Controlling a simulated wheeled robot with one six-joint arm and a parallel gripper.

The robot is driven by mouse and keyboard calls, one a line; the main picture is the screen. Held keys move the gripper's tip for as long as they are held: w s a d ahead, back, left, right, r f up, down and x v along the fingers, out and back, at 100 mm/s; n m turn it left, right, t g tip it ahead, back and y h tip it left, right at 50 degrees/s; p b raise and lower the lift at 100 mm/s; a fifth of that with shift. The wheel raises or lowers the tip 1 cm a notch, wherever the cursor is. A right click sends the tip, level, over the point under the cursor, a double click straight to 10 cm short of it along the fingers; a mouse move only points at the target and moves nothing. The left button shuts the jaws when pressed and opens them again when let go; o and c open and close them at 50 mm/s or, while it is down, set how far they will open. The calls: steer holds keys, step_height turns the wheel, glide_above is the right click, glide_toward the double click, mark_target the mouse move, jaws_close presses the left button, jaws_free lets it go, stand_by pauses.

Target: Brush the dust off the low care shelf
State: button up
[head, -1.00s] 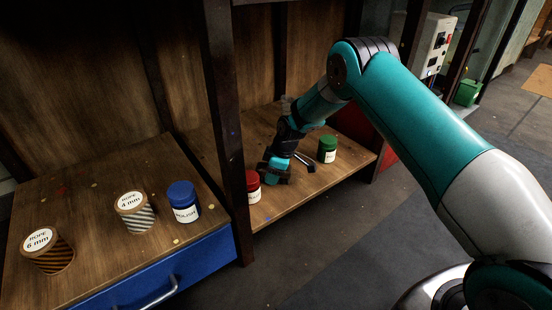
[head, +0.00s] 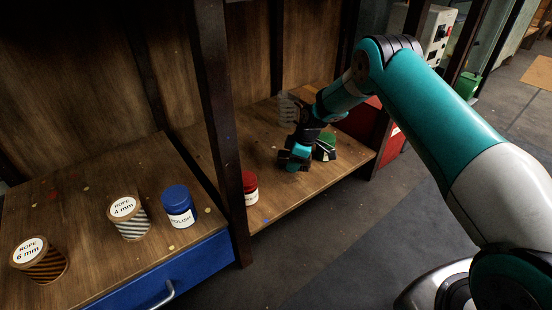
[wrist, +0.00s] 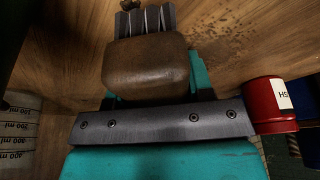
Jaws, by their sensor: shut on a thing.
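My gripper (head: 297,157) is low over the low shelf (head: 275,208) in the right bay, beside the green-lidded jar. In the wrist view, my gripper (wrist: 155,95) is shut on a brush (wrist: 146,66) with a rounded brown body and grey bristles pointing away from me. A patch of brown dust specks (wrist: 222,38) lies on the shelf wood, to the right of the bristles. I cannot tell whether the bristles touch the wood. In the head view the brush is largely hidden by my gripper, and the dust is hard to make out.
A red jar (head: 250,187) stands left of my gripper; it also shows in the wrist view (wrist: 270,104). A green-lidded jar (head: 327,138) is partly hidden by my gripper. A clear measuring beaker (wrist: 14,130) stands at left. A dark post (head: 219,120) separates the bays.

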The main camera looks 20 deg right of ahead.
step_height(320, 180, up, 3)
steer(key=shift+a+f+p, duration=0.1)
steer(key=shift+a+p, duration=0.05)
steer(key=shift+p, duration=0.55)
steer(key=shift+r+p, duration=2.1)
steer(key=shift+r, duration=0.5)
